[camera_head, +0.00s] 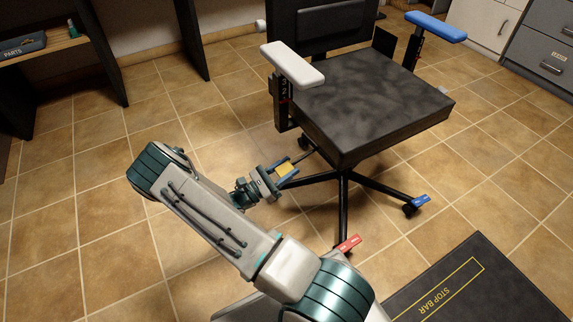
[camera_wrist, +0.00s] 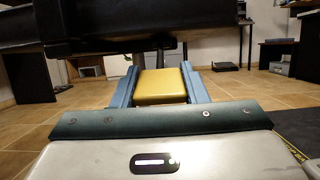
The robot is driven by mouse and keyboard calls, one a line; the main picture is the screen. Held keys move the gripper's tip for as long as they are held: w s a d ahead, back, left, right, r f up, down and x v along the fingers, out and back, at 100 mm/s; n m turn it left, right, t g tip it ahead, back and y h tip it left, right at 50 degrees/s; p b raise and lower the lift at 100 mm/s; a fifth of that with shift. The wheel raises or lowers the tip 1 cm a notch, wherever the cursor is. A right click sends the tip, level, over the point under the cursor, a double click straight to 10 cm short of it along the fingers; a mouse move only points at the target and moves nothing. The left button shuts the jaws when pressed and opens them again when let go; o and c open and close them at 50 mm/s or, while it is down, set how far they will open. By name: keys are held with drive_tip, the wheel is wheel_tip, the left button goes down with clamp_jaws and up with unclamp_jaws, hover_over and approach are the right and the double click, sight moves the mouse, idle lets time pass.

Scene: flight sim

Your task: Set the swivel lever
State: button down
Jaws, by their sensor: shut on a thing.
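The swivel chair (camera_head: 375,100) has a dark square seat on a star base with several legs. A lever with a yellow paddle (camera_head: 286,170) sticks out from under the left side of the seat; it fills the space between my fingers in the wrist view (camera_wrist: 162,86). My gripper (camera_head: 289,169) is shut on the yellow paddle, with one blue finger on each side, also in the wrist view (camera_wrist: 158,73). The lever's inner end is hidden under the seat.
A white armrest (camera_head: 292,64) is above my gripper; a blue armrest (camera_head: 436,26) is at far right. Base legs carry a red tag (camera_head: 347,244) and a blue tag (camera_head: 420,200). A dark "STOP BAR" mat (camera_head: 480,285) lies at front right. Tiled floor at left is clear.

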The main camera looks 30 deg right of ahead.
drive_tip(key=shift+f, duration=0.5)
drive_tip(key=shift+d, duration=0.1)
drive_tip(key=c, duration=0.8)
unclamp_jaws()
drive_tip(key=shift+c, duration=0.2)
drive_tip(key=p+v, duration=0.2)
drive_tip(key=v, duration=1.1)
drive_tip(key=shift+a, duration=0.45)
